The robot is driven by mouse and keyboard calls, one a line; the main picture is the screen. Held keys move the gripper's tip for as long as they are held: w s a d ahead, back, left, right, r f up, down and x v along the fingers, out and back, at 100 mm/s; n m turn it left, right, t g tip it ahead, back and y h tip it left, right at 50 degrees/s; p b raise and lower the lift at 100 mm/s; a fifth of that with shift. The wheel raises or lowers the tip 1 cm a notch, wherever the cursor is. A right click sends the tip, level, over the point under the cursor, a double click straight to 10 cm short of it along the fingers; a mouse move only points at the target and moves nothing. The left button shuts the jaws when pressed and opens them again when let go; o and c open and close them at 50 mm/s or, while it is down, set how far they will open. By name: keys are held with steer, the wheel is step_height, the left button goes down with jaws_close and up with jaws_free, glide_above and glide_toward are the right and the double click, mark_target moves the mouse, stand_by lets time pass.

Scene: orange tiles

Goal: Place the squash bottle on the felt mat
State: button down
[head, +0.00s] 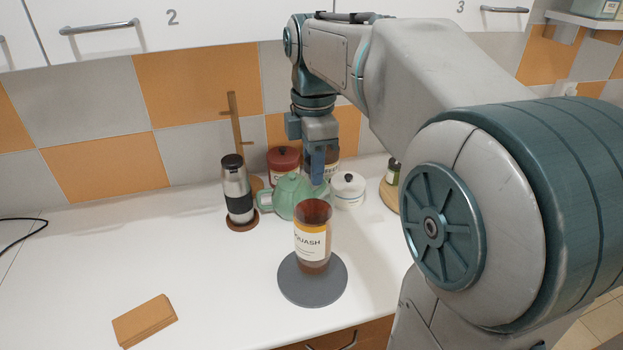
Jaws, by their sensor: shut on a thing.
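The squash bottle (312,244) is brown and amber with a white SQUASH label, and it is upright in the head view. Its base shows against the round grey felt mat (312,292); I cannot tell whether it rests on the mat or hangs just above it. My gripper (318,180) points down at the top of the bottle and is shut on it. The exact grip at the bottle's top is hard to make out.
Behind the bottle stand a green teapot (290,197), a red jar (283,160), a white lidded pot (348,189) and a steel flask (237,190). A tan block (144,321) lies front left.

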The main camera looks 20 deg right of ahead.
steer(key=shift+a+f, duration=0.1)
steer(key=shift+f, duration=2.1)
steer(key=c, duration=1.1)
jaws_free()
steer(key=shift+o, duration=0.2)
step_height(320, 180, up, 12)
steer(key=shift+r+p, duration=0.15)
steer(key=shift+p, duration=0.15)
steer(key=s+f+m+t, duration=0.3)
steer(key=s+f+m, duration=1.1)
steer(key=f+m, duration=0.4)
steer(key=shift+s+f, duration=0.2)
steer(key=shift+f, duration=0.6)
